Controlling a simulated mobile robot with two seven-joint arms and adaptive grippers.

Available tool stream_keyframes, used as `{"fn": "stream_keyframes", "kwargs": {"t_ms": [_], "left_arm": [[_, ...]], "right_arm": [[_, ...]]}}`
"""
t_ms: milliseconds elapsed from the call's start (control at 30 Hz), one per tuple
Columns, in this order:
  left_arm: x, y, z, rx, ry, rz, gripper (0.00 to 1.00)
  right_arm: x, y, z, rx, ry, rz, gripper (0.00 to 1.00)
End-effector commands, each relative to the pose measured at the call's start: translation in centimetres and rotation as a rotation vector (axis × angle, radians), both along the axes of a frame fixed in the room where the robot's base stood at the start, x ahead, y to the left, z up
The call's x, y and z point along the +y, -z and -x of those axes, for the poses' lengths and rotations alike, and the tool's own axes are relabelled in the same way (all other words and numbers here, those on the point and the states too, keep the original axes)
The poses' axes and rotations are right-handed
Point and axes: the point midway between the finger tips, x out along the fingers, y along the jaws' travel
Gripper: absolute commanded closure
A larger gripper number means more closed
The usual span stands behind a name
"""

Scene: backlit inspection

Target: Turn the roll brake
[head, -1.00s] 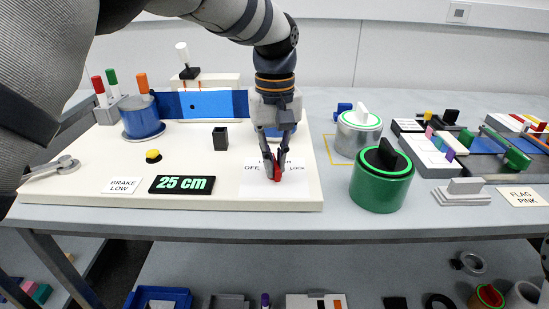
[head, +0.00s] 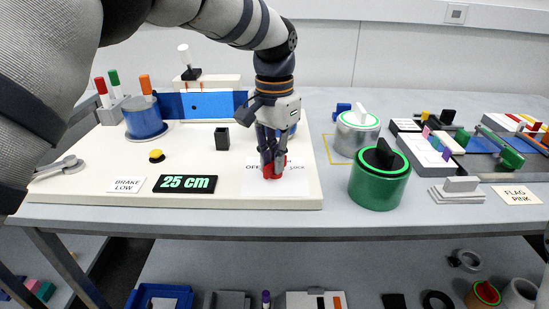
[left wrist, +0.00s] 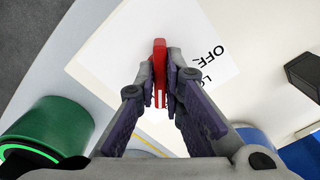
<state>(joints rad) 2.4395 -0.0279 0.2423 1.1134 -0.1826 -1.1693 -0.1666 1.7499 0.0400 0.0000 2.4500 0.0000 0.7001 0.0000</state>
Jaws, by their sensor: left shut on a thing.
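The roll brake is a red knob (head: 272,172) on a white plate (head: 300,187) marked OFF on the left and LOCK on the right. My left gripper (head: 272,160) comes down on it from above and is shut on it. In the left wrist view the red knob (left wrist: 159,48) shows as a narrow bar between the two fingertips (left wrist: 161,62), with OFF beside it and LOCK partly hidden by a finger. The fingers hide part of the knob in the head view. My right gripper is not in view.
A green canister (head: 380,188) stands right of the board.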

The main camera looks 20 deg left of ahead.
Motion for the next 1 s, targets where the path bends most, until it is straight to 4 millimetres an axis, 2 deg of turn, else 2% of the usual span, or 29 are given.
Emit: {"fn": "stream_keyframes", "kwargs": {"t_ms": [200, 500, 1000], "left_arm": [[0.01, -0.04, -0.08, -0.003, 0.162, 0.001, 1.0], [0.02, -0.05, -0.11, -0.003, 0.311, 0.001, 1.0], [0.03, -0.06, -0.12, -0.003, 0.368, 0.0, 1.0]], "right_arm": [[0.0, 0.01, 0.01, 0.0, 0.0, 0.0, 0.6], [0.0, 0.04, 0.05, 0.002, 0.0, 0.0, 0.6], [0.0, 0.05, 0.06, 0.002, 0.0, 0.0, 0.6]]}}
